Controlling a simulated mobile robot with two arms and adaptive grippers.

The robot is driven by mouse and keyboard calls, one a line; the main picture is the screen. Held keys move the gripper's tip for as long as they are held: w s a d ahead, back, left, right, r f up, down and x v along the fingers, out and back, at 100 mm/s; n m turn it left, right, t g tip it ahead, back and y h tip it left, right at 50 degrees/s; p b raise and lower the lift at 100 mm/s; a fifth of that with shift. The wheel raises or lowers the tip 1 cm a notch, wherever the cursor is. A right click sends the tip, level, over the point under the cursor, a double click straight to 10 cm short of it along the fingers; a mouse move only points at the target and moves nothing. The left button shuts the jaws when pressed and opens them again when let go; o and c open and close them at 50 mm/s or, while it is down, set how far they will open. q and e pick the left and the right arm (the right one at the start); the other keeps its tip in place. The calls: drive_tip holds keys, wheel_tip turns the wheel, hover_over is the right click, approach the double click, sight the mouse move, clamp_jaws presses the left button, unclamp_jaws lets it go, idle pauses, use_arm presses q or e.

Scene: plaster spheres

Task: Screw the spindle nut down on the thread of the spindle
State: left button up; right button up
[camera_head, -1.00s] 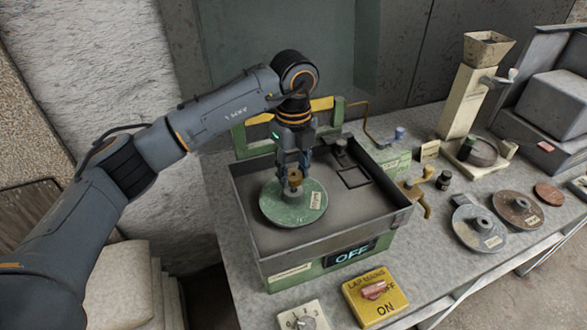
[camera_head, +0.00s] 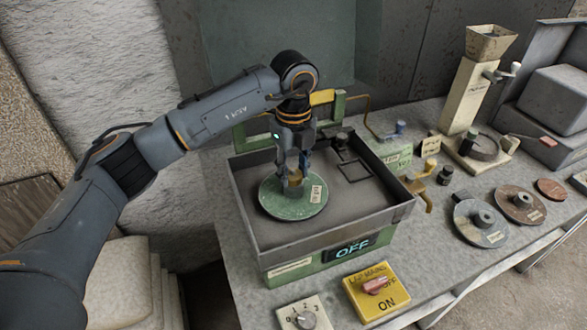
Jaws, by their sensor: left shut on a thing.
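The spindle nut (camera_head: 294,180) is a small brass-coloured piece at the centre of the green disc (camera_head: 276,206), low over its hub. The spindle and its thread are hidden by the nut and the fingers. My left gripper (camera_head: 294,178) points straight down and is shut on the nut, with a finger on either side. The green disc lies flat in the grey tray of the lap machine (camera_head: 330,232) and bears a small paper label. I cannot tell how far down the thread the nut sits. My right gripper is not in view.
The machine's display reads OFF. A yellow switch box (camera_head: 375,291) with a red knob and a dial plate (camera_head: 304,316) stand in front. To the right are a grey disc (camera_head: 480,223), a brown disc (camera_head: 520,205) and a hopper column (camera_head: 468,95). The tray's walls surround the disc.

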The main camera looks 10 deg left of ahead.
use_arm(q)
drive_tip(key=m+b, duration=0.1)
drive_tip(key=m, duration=0.2)
drive_tip(key=m+b, duration=0.2)
drive_tip(key=m, duration=0.3)
drive_tip(key=m+b, duration=0.1)
drive_tip(key=m, duration=0.3)
drive_tip(key=shift+m, duration=0.3)
drive_tip(key=m, duration=0.4)
drive_tip(key=shift+b, duration=0.4)
drive_tip(key=o, duration=1.2)
drive_tip(key=shift+d, duration=0.1)
drive_tip(key=shift+c, duration=0.2)
drive_tip(key=shift+o, duration=0.4)
drive_tip(key=shift+d, duration=0.1)
drive_tip(key=shift+a, duration=0.2)
drive_tip(key=shift+c, duration=1.4)
